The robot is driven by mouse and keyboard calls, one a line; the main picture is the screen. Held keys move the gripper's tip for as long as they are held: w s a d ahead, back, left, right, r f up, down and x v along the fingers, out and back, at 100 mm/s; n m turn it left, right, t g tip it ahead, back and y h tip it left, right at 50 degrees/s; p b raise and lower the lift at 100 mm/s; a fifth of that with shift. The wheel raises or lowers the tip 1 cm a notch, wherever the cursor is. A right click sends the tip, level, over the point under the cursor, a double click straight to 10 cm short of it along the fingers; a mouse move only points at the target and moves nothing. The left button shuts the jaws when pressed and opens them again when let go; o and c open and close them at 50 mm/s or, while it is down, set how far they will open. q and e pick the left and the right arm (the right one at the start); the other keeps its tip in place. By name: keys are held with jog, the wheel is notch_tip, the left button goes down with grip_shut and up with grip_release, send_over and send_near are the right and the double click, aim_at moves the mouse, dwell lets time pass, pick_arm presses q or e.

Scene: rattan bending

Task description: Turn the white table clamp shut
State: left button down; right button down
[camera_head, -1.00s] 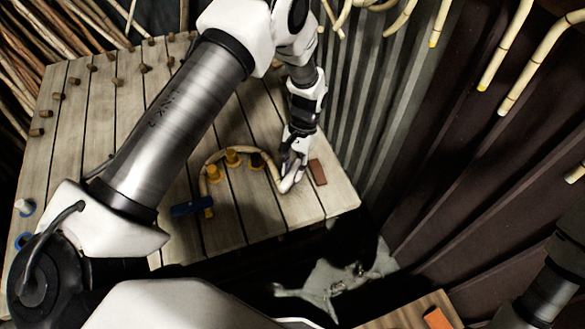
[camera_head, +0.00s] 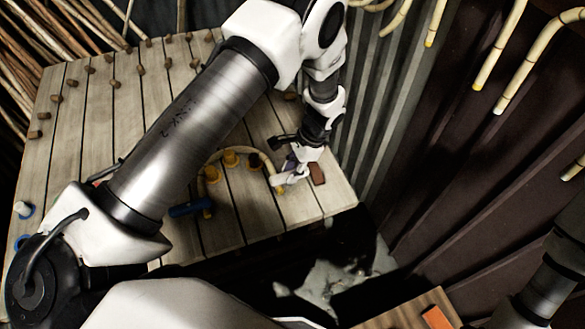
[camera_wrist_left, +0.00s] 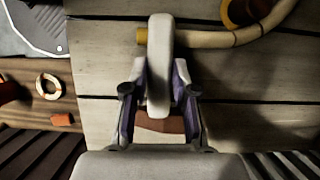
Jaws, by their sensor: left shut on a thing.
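The white table clamp (camera_head: 289,178) is at the right end of the bent rattan cane (camera_head: 242,151), near the table's front right corner. In the left wrist view its white lever (camera_wrist_left: 160,62) reaches across the cane close to the cane's yellow-tipped end. My left gripper (camera_head: 299,166) is shut on the white clamp; in the left wrist view its purple-lined fingers (camera_wrist_left: 156,92) stand on both sides of the lever. The clamp's lower part is hidden. My right gripper is not in view.
The cane curves around yellow pegs (camera_head: 231,159), with a blue clamp (camera_head: 189,209) at its left end. A reddish-brown block (camera_head: 317,174) lies right of my left gripper. Wooden pegs dot the table's far part. A corrugated wall (camera_head: 385,105) stands close on the right.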

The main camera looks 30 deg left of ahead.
pick_arm(q)
jog(key=shift+s, duration=0.15)
dwell(0.3)
jog(key=c, duration=0.9)
grip_release()
jog(key=shift+a, duration=0.1)
jog(key=shift+a+r, duration=0.1)
jog(key=shift+r, duration=0.1)
jog(key=v, duration=1.1)
jog(key=shift+r, duration=0.3)
